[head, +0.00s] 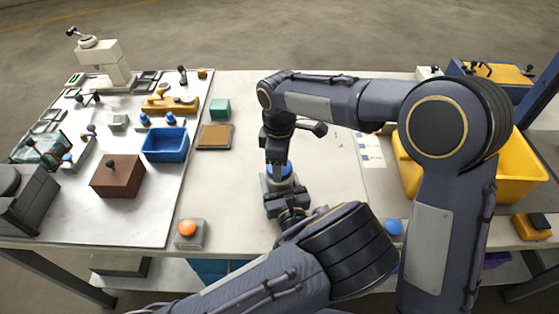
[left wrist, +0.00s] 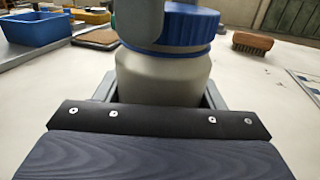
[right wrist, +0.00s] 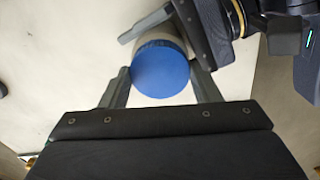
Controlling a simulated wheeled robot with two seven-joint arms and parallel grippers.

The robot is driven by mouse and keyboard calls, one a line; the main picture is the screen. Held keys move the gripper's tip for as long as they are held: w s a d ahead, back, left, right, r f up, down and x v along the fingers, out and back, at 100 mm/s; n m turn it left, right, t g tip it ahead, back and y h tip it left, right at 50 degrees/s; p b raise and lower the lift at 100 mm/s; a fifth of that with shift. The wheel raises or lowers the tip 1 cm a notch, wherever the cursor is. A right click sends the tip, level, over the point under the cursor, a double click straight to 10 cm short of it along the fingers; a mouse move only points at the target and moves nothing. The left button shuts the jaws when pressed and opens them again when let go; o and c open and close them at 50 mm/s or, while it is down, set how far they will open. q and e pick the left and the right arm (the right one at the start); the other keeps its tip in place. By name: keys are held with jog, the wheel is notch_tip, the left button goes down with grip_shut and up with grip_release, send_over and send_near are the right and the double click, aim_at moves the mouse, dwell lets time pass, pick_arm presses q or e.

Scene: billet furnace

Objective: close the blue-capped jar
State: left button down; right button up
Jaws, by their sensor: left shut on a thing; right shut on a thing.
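A pale grey jar (left wrist: 165,78) with a blue cap (left wrist: 192,27) stands upright on the white table between my grippers. My left gripper (head: 279,188) is shut on the jar body from the near side, its fingers on either side of it. My right gripper (head: 279,163) reaches down from above and is shut on the blue cap. In the right wrist view the cap (right wrist: 160,70) shows round between the fingers. The cap sits on the jar's top; I cannot tell how tightly it is screwed. In the head view my grippers hide most of the jar.
A blue bin (head: 165,144), a brown box (head: 117,176) and several tools are on the left mat. An orange button box (head: 188,231) is at the front edge. A yellow bin (head: 519,170) is at right. A brush (left wrist: 251,42) lies behind the jar.

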jog(key=o, duration=1.1)
jog(key=shift+r, duration=2.3)
jog(key=shift+c, duration=0.5)
jog(key=n, duration=0.2)
jog(key=r+n, duration=0.1)
jog(key=n, duration=0.1)
jog(key=shift+r+n, duration=0.2)
jog(key=shift+n, duration=0.1)
notch_tip(320, 180, up, 2)
jog(key=n, duration=0.6)
